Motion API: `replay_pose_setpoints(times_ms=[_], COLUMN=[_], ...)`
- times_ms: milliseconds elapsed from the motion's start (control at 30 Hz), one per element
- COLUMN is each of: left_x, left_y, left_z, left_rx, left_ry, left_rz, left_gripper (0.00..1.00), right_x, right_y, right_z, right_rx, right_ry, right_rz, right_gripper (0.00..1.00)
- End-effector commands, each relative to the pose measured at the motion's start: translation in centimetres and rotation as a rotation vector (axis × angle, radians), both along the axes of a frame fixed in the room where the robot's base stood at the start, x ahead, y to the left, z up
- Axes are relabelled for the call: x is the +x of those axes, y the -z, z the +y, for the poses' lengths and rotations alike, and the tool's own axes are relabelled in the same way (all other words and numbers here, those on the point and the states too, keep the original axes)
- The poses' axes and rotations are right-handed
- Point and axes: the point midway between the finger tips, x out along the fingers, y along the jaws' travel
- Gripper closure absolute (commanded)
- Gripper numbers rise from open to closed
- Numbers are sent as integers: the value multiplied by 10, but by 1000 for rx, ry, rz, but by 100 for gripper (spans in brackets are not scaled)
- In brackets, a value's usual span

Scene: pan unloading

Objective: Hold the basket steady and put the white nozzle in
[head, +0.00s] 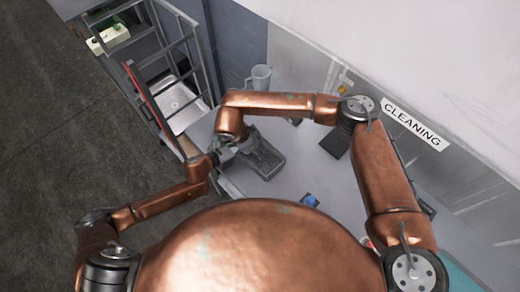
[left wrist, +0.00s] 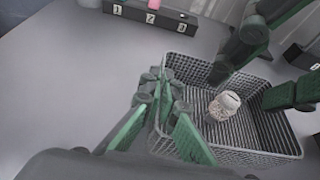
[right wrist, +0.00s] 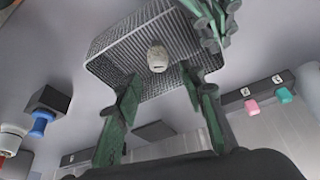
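The grey wire basket (head: 264,160) stands on the table. The white nozzle (left wrist: 222,105) is inside the basket's outline, held by neither gripper; it also shows in the right wrist view (right wrist: 157,57). I cannot tell whether it rests on the basket floor. My left gripper (left wrist: 160,95) is closed around the basket's side wall, one finger on each side; its fingers show at the basket's edge in the right wrist view (right wrist: 213,30). My right gripper (right wrist: 162,105) is open and empty at the basket, fingers apart. In the head view both grippers bunch together at the basket's left end and partly hide each other.
A dark numbered rack (left wrist: 150,15) holds a pink piece and a teal piece (right wrist: 284,95). A blue item (right wrist: 41,122) and a red-and-white item (right wrist: 10,140) stand elsewhere on the table. A clear pitcher (head: 261,77) is at the back. A metal cart (head: 170,60) stands left.

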Motion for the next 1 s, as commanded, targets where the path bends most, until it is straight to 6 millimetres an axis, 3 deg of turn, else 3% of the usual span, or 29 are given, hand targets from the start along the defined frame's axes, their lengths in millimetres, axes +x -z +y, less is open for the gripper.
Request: replay_pose_setpoints(times_ms=[300, 500, 667, 1000], left_x=[0, 0, 0, 0], left_y=[0, 0, 0, 0], left_z=[0, 0, 0, 0], left_rx=[0, 0, 0, 0], left_ry=[0, 0, 0, 0], left_rz=[0, 0, 0, 0], left_gripper=[100, 100, 100, 100], right_x=[-11, -18, -20, -20], right_y=[-61, -89, -99, -99], right_z=[23, 32, 36, 36], right_rx=[1, 0, -1, -1], right_ry=[-3, -2, -1, -1], right_rz=[-4, -2, -1, 0], right_gripper=[63, 63, 63, 63])
